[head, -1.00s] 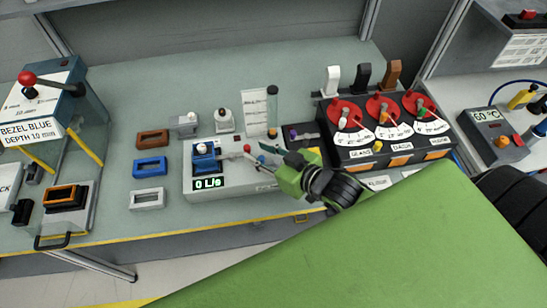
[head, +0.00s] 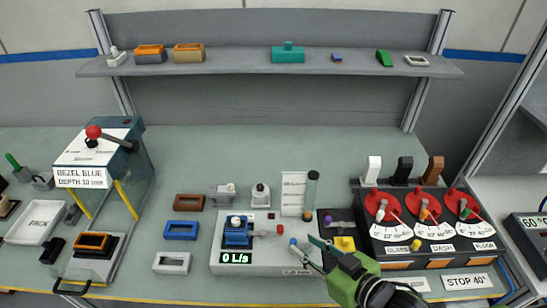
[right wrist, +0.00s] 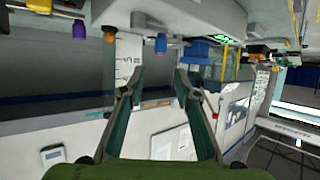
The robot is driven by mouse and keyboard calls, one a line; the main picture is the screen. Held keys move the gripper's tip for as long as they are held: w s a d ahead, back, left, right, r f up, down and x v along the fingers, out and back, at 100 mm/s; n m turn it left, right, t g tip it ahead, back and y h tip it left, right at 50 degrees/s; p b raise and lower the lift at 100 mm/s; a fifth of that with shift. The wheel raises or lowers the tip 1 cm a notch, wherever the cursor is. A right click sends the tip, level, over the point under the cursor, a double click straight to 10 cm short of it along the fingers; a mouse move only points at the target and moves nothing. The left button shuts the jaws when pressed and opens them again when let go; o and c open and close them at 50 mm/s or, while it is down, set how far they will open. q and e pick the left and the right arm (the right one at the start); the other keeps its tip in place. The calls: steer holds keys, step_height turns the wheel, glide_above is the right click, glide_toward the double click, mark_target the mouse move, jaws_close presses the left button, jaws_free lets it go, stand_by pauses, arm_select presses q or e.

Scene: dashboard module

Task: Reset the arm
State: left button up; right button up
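My right gripper (head: 304,246) is low in the head view, at the front right corner of the white test unit (head: 262,258). In the right wrist view its two teal fingers (right wrist: 155,90) stand apart with nothing between them. The test unit reads "0 L/s" and holds a blue block (head: 236,238). Its red-tipped lever (head: 279,229) is left of the fingertips, apart from them. My left gripper is not in view.
A dial panel (head: 420,247) with three red dials stands close on the right. A blue bezel press (head: 128,170) stands at the left. Brown, blue and white bezels (head: 181,230) lie between. A shelf (head: 265,65) runs above; the bench behind is clear.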

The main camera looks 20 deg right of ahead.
steer(key=s+d+f+m+g+h, duration=0.1)
steer(key=s+f+g+h, duration=0.1)
steer(key=s+f+g, duration=0.4)
steer(key=s+f+m+g+h, duration=0.1)
steer(key=s+f+g+h, duration=0.2)
steer(key=s, duration=0.6)
step_height(320, 180, down, 30)
steer(key=g+b, duration=0.1)
steer(key=b, duration=0.4)
steer(key=s+d+f+g+b, duration=0.1)
steer(key=s+d+f+b, duration=0.2)
steer(key=s+f, duration=1.5)
step_height(320, 180, down, 4)
steer(key=shift+s+d+f+g+b, duration=0.2)
steer(key=shift+g+b, duration=0.1)
steer(key=shift+b, duration=0.75)
